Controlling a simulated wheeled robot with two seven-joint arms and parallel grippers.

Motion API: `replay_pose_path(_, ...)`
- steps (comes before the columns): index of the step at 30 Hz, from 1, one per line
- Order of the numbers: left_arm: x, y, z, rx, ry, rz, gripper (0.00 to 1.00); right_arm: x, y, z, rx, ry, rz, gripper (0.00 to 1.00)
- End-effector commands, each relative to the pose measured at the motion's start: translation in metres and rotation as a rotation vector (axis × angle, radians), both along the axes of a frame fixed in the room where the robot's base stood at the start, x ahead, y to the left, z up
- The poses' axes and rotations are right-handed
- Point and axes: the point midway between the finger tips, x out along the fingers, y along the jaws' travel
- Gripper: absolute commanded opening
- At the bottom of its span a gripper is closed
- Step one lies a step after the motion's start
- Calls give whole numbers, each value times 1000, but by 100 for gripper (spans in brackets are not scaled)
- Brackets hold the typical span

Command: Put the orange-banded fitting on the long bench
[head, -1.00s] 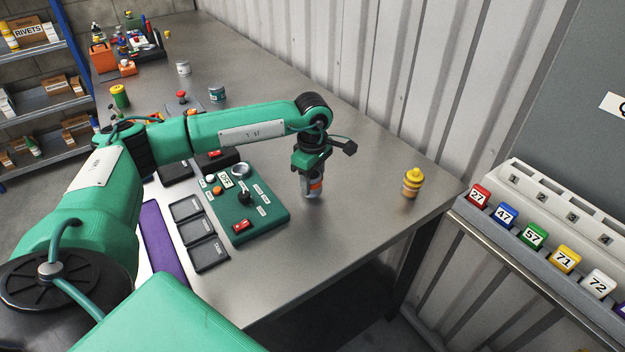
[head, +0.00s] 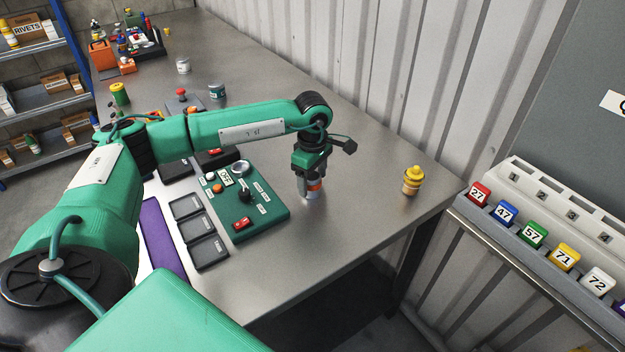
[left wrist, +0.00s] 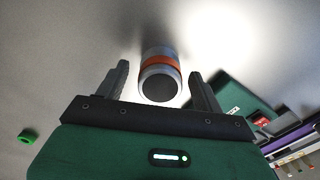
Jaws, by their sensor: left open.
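The orange-banded fitting (head: 314,191) is a small grey cylinder with an orange band. It stands upright on the long metal bench (head: 345,235), right of the green control panel. My left gripper (head: 309,181) points down directly over it, with the fingers apart. In the left wrist view the fitting (left wrist: 160,80) shows between the two open fingers (left wrist: 160,88), with gaps on both sides and its dark round end facing the camera. My right gripper is not in view.
The green panel (head: 247,203) and black trays (head: 201,226) lie to the left. A corrugated wall (head: 400,80) borders the bench. Bare bench lies around the fitting.

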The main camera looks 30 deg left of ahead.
Motion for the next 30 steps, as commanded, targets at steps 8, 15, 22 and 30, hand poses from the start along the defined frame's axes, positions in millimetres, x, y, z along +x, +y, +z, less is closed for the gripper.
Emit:
replay_pose_path(8,1,0,56,-1,-5,0,68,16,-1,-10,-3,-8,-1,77)
replay_pose_path(15,0,0,98,-1,-3,-1,68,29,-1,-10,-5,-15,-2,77)
replay_pose_path(22,0,0,112,0,0,0,68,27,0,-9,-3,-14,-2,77)
replay_pose_path(30,0,0,113,0,0,0,68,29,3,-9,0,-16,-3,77)
